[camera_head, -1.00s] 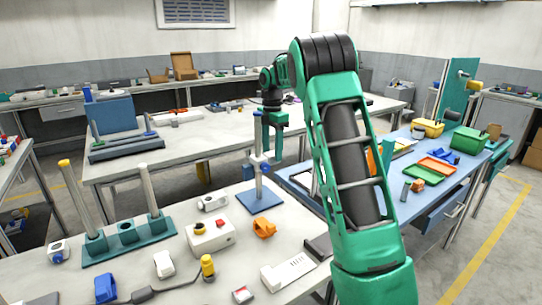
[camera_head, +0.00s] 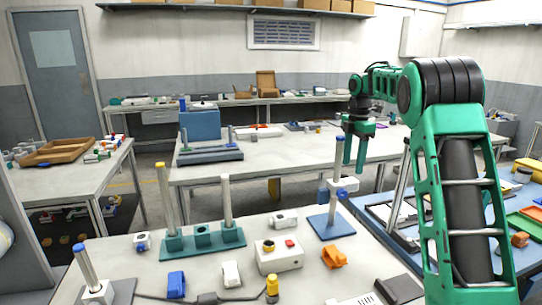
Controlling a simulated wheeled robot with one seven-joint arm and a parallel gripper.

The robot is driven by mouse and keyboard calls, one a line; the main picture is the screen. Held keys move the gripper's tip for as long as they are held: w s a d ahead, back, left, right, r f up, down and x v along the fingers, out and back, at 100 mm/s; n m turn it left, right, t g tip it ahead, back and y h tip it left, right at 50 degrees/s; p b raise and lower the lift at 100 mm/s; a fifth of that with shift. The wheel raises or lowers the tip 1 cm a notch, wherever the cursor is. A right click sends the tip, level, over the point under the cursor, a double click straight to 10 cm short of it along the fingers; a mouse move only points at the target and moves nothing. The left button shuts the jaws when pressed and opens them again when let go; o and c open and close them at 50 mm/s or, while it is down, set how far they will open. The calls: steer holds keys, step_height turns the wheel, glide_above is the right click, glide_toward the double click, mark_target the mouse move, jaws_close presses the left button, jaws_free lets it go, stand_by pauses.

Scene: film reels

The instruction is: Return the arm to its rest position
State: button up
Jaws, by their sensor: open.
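My green and black arm rises at the right of the head view, bends at a black elbow (camera_head: 447,80) and reaches left and away. My gripper (camera_head: 355,158) hangs at its far end, fingers pointing down and apart, with nothing seen between them. A white piece with blue parts (camera_head: 343,185) is on the post. The lower forearm hides part of the blue table (camera_head: 373,213).
The near white table (camera_head: 215,274) holds a green base with posts (camera_head: 203,238), a white box with a red button (camera_head: 279,255), an orange piece (camera_head: 334,257) and several small parts. A middle table (camera_head: 290,155) lies beyond. A wooden tray (camera_head: 59,151) sits at left.

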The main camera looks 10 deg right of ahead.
steer(key=s+a+r+m, duration=0.1)
steer(key=s+r+m, duration=0.1)
steer(key=s+m, duration=1.45)
steer(key=s+a+f+m, duration=0.1)
steer(key=s+f+m, duration=0.2)
steer(key=s, duration=0.7)
steer(key=s+a+f+m, duration=0.1)
steer(key=s+f, duration=0.3)
steer(key=s, duration=0.7)
steer(key=s+a+f+m, duration=0.2)
steer(key=s+f+m, duration=0.1)
steer(key=s, duration=0.7)
steer(key=shift+s+f+m, duration=0.25)
steer(key=shift+f+m, duration=0.05)
steer(key=shift+m, duration=0.55)
steer(key=shift+a, duration=0.1)
steer(key=shift+w+f, duration=0.25)
steer(key=shift+w, duration=0.35)
